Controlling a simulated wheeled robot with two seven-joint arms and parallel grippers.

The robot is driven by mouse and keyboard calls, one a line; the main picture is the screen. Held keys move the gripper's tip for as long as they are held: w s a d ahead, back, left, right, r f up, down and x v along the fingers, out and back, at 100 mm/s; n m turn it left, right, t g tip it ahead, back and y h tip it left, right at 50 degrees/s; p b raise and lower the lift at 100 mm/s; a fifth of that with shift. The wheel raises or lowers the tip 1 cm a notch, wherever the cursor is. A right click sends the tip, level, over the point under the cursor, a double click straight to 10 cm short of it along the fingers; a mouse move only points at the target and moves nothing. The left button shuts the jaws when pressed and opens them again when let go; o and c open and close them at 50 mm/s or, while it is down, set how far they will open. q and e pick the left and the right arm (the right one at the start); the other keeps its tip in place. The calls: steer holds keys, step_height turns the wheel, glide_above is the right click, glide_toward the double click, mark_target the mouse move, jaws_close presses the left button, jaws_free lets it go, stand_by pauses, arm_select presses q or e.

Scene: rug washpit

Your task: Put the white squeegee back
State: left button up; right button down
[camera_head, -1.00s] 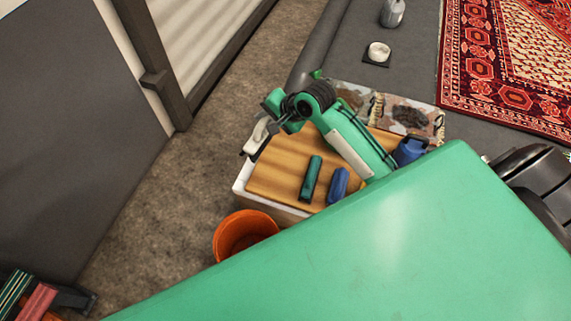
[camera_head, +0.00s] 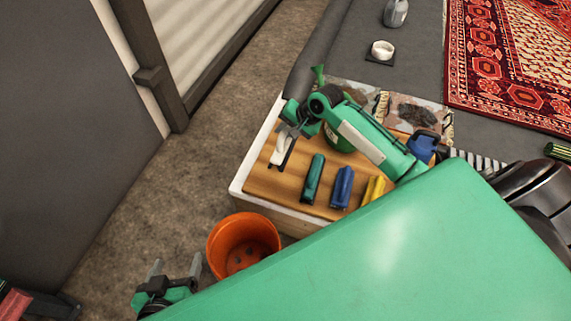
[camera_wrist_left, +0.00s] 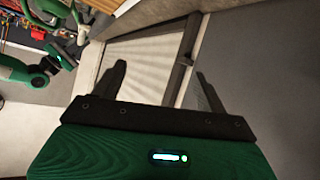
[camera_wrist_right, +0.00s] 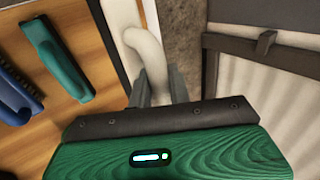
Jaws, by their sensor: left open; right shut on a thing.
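The white squeegee (camera_head: 280,150) has a pale handle and a dark edge. My right gripper (camera_head: 293,124) is shut on it, at the left end of the wooden board (camera_head: 258,186). I cannot tell whether the squeegee touches the board. My left gripper (camera_head: 175,268) is open and empty, low beside the orange bucket.
The orange bucket (camera_head: 243,243) stands on the floor in front of the white-sided box (camera_head: 246,160) under the board. A blue jug (camera_head: 423,146) is at the board's right. A white roll (camera_head: 382,50), a grey bottle (camera_head: 395,12) and a red rug (camera_head: 510,65) lie beyond.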

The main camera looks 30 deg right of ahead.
step_height(320, 180, down, 15)
steer(key=b, duration=0.4)
steer(key=shift+f+b, duration=0.2)
steer(key=shift+b, duration=0.1)
steer(key=shift+f, duration=0.1)
arm_select(q)
steer(key=w+r+t+h, duration=0.1)
steer(key=w+r+t, duration=0.1)
steer(key=r+t, duration=0.3)
steer(key=w+r+t+h, duration=0.1)
steer(key=w+r+t, duration=0.1)
steer(key=r+t, duration=0.4)
step_height(320, 180, up, 4)
steer(key=shift+w+a+f+n, duration=0.25)
steer(key=shift+w+a+n, duration=0.05)
steer(key=shift+w+a, duration=0.05)
steer(key=shift+f, duration=0.15)
arm_select(e)
steer(key=c, duration=1.3)
jaws_free()
steer(key=shift+f, duration=0.1)
steer(key=shift+r, duration=0.2)
